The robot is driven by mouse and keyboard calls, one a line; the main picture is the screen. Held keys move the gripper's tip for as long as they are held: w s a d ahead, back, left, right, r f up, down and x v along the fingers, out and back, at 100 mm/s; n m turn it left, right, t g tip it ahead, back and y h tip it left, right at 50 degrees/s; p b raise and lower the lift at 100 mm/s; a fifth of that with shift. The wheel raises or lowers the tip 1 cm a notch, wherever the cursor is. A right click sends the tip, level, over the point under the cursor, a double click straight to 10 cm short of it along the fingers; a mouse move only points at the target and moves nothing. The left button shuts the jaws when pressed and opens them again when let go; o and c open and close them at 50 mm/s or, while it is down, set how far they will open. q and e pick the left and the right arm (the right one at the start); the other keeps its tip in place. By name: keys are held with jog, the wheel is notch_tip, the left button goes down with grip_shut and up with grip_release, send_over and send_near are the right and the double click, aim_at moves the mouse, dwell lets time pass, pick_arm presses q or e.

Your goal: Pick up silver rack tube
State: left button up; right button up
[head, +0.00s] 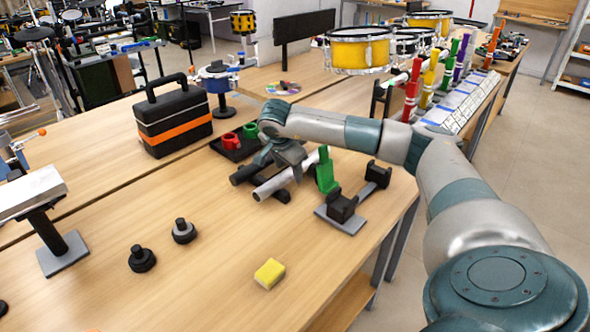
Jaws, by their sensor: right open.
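The silver rack tube (282,180) lies at a slant on a black rest on the wooden table. A black tube (246,172) lies beside it on the left. My right gripper (280,162) is open and points down just above the two tubes, close to the silver one. Its fingers partly overlap the tubes in the picture, and I cannot tell whether they touch. My left gripper is not in view.
A green upright block (325,172) and a black bracket on a grey plate (342,207) stand just right of the tube. A black tray (232,148) with red and green parts lies behind. A yellow sponge (269,273) lies in front. The table's front middle is mostly clear.

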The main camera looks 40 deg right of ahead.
jog(key=shift+x, duration=0.95)
grip_shut()
